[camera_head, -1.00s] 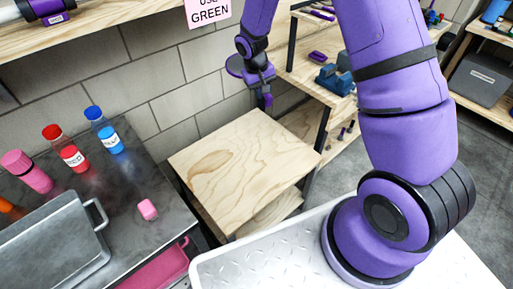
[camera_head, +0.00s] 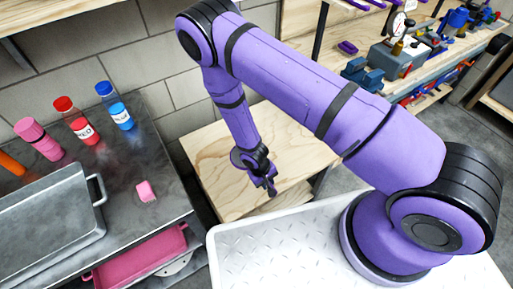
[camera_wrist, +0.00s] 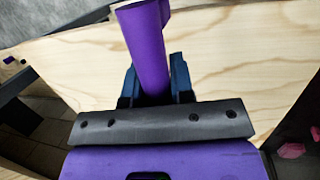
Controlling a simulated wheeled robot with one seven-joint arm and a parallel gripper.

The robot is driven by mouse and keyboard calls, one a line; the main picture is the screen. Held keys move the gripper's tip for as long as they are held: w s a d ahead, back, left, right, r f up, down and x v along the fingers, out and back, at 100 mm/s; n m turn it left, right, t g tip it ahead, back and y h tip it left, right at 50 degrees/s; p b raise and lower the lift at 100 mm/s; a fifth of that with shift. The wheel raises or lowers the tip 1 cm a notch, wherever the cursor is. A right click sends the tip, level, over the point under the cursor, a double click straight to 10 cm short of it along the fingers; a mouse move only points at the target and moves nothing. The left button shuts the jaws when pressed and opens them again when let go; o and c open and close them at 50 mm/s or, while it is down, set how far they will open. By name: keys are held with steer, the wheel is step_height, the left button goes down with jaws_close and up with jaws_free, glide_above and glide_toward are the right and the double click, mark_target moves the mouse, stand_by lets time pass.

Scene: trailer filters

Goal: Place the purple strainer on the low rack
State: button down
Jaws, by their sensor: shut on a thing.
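My gripper (camera_head: 268,187) hangs above the pale wooden top of the low rack (camera_head: 215,150), over its right-hand part. In the wrist view my gripper (camera_wrist: 156,86) has its dark blue fingers shut on a purple piece, taken to be the purple strainer (camera_wrist: 145,50). A rounded, handle-like length of it sticks out past the fingers; the rest of its shape is not clear. The wooden surface of the rack fills much of the wrist view behind it (camera_wrist: 235,65). How far the piece is above the wood cannot be told.
A pink tray (camera_head: 138,255) is below. A wooden workbench with tools (camera_head: 410,60) stands at back right.

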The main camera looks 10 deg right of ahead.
steer(key=shift+s+f, duration=0.45)
steer(key=shift+s, duration=0.05)
steer(key=shift+d+f, duration=0.2)
glide_above(281, 166)
steer(key=shift+w+a+f, duration=0.3)
steer(key=shift+w+f, duration=0.15)
steer(key=shift+f, duration=0.3)
steer(key=shift+a+x, duration=0.2)
steer(key=shift+x, duration=0.65)
steer(key=shift+a+x, duration=0.2)
steer(key=shift+x, duration=0.65)
steer(key=shift+w+f, duration=0.1)
steer(key=shift+f, duration=0.6)
